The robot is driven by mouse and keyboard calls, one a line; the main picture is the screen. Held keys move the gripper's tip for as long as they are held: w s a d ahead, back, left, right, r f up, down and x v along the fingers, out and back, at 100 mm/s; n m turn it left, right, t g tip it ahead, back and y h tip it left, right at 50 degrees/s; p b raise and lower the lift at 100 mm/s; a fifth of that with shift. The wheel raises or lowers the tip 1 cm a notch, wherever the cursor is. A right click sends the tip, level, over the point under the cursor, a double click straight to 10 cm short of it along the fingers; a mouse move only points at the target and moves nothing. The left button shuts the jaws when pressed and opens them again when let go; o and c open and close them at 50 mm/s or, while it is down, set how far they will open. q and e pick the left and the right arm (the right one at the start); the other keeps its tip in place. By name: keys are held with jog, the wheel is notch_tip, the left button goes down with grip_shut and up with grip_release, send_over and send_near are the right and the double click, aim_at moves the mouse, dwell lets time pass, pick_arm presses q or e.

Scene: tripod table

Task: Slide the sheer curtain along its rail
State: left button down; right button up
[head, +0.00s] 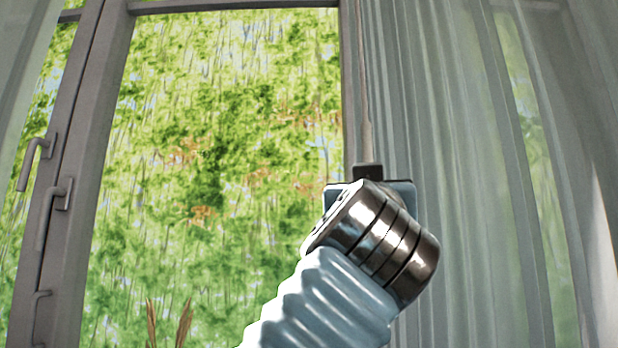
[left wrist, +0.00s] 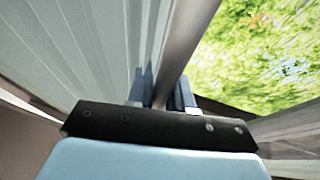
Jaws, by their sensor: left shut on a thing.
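The sheer curtain (head: 455,170) hangs in grey-green folds over the right half of the head view. It also fills the upper left of the left wrist view (left wrist: 75,45). A slim pale rod (head: 361,75) hangs down along the curtain's left edge. My left gripper (head: 367,172) is at the rod's lower visible part; its fingers are mostly hidden behind my wrist. In the left wrist view my left gripper (left wrist: 165,92) is shut on the rod (left wrist: 184,45), which runs up between its fingers. The rail is out of view. My right gripper is not in view.
The tall window (head: 225,150) left of the curtain is uncovered, with green foliage outside. Its grey frame (head: 95,150) carries handles (head: 35,160). Another strip of curtain (head: 22,60) hangs at the far left. Dry plant tips (head: 183,325) show at the bottom.

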pick_arm(q)
jog(key=d, duration=0.1)
jog(key=d+p, duration=0.1)
jog(key=d, duration=0.3)
jog(key=shift+s+d, duration=0.15)
jog(key=shift+s, duration=0.1)
jog(key=c, duration=1.1)
grip_release()
jog(key=b+v, duration=0.9)
jog(key=v, duration=0.4)
jog(key=shift+s+f, duration=0.2)
jog(key=shift+s, duration=0.1)
